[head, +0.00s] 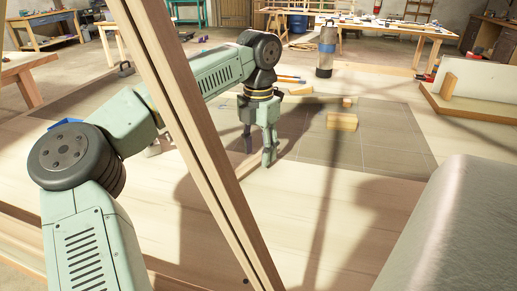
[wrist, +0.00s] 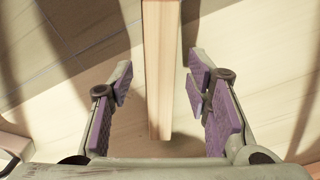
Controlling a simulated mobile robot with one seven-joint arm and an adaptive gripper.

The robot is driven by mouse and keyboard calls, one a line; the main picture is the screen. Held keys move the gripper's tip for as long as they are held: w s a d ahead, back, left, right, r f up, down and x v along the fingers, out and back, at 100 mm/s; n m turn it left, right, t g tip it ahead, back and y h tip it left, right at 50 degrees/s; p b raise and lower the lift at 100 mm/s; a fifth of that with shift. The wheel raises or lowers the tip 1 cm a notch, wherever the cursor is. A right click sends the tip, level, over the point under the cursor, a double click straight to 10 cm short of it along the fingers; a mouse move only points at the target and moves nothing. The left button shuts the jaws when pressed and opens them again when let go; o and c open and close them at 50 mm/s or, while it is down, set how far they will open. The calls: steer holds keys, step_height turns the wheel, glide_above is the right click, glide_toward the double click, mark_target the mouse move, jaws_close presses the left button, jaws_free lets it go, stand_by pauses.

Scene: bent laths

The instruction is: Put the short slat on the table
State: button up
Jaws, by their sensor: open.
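My gripper (head: 259,160) points down just above the pale wooden table (head: 310,190), its fingers apart. In the wrist view my gripper (wrist: 158,88) is open, and a wooden slat (wrist: 160,70) shows between the purple finger pads with a gap on both sides. The slat runs from the top edge to a square end near the middle bottom. I cannot tell which is the short slat.
A long wooden lath (head: 190,130) crosses the head view diagonally in front of my arm. A small wood block (head: 342,122) lies on the dark grid mat (head: 385,145). A bottle (head: 326,50) stands behind. A grey rounded surface (head: 460,230) fills the lower right. Table right of my gripper is clear.

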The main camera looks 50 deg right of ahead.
mark_target(259, 157)
step_height(259, 157, up, 11)
steer(key=shift+r+b, duration=0.2)
steer(key=shift+b, duration=0.1)
